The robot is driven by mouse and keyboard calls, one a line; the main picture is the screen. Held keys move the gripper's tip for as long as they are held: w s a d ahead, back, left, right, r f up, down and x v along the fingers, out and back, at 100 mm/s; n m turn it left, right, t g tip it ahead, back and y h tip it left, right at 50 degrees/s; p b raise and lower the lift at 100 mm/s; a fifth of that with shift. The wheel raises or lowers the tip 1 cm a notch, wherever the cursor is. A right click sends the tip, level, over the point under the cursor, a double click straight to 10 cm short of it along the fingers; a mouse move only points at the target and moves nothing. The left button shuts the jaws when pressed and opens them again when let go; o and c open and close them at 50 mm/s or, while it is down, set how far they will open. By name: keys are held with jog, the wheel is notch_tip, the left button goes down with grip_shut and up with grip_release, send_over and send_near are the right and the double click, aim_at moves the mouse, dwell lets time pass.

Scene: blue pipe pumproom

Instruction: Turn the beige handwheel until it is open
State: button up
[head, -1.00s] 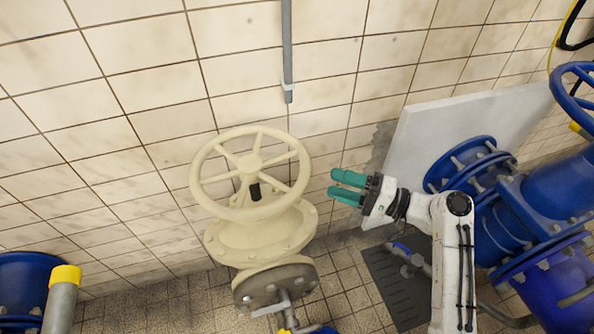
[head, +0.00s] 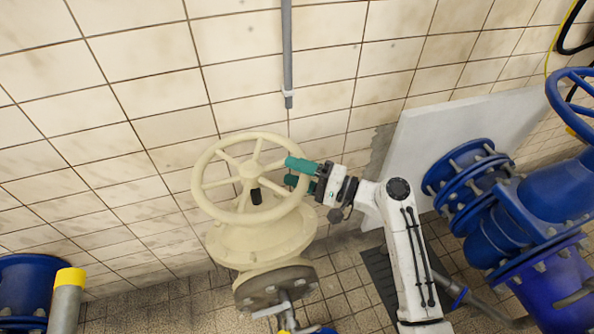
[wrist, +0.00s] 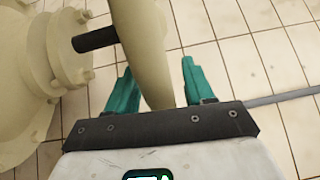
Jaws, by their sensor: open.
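The beige handwheel (head: 205,158) sits on top of a beige valve body (head: 262,243) in the head view, its rim tilted toward me. My gripper (head: 293,171) with teal fingers is at the right side of the rim. In the wrist view the rim (wrist: 145,50) runs between the two teal fingers of my gripper (wrist: 155,85), one on each side. The fingers are spread, with gaps showing beside the rim. A black stub (head: 256,196) shows under the wheel, also in the wrist view (wrist: 95,40).
Blue pipes and flanges (head: 490,215) stand at the right, with another blue handwheel (head: 572,105) above. A grey pipe (head: 287,55) runs down the tiled wall. A grey pipe with a yellow cap (head: 68,278) is at the lower left.

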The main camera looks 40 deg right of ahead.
grip_shut()
dwell(0.5)
